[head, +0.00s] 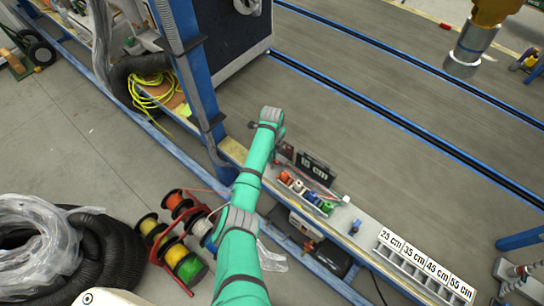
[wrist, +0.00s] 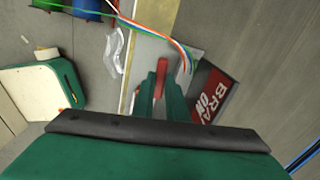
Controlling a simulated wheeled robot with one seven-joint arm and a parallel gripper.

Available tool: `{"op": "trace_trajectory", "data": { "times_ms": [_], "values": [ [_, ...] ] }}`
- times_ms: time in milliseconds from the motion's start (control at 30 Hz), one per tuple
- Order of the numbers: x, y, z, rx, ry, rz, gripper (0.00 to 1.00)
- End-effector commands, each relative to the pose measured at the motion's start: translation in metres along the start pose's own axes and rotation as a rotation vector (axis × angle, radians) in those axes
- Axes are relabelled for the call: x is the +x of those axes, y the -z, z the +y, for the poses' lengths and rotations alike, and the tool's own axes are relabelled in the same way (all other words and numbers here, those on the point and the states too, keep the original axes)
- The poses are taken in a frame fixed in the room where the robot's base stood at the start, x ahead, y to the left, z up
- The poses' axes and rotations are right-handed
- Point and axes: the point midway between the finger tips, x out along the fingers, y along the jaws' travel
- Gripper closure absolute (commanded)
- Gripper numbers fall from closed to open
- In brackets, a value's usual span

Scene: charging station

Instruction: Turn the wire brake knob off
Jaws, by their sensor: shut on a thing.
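The wire brake knob (wrist: 158,80) is a small red handle in the middle of the wrist view. The two green fingers of my gripper (wrist: 162,70) are on either side of it, shut on it. A red sign (wrist: 213,98) with white letters, partly reading "BRA… ON", is just right of the knob. In the head view my green arm reaches over the bench edge, and my gripper is mostly hidden at its far end. The knob cannot be made out clearly there.
Larger wire reels (head: 180,245) stand on the floor at left. A blue post (head: 190,70) rises left of my arm. Coloured wires (wrist: 150,32) run above the knob.

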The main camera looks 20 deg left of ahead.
Motion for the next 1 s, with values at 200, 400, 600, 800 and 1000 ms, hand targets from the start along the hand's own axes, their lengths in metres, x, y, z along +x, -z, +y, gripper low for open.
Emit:
{"op": "trace_trajectory", "data": {
  "times_ms": [200,400,600,800,1000],
  "values": [
    [0.0000,0.0009,-0.0004,-0.174,0.001,0.001,1.00],
    [-0.0004,0.0006,-0.0003,-0.365,0.000,0.001,1.00],
    [-0.0001,0.0008,0.0000,-0.556,-0.001,0.002,1.00],
    [-0.0003,0.0006,-0.0001,-0.745,0.000,0.001,1.00],
    [-0.0005,0.0006,-0.0003,-0.935,-0.001,0.001,1.00]
  ]
}}
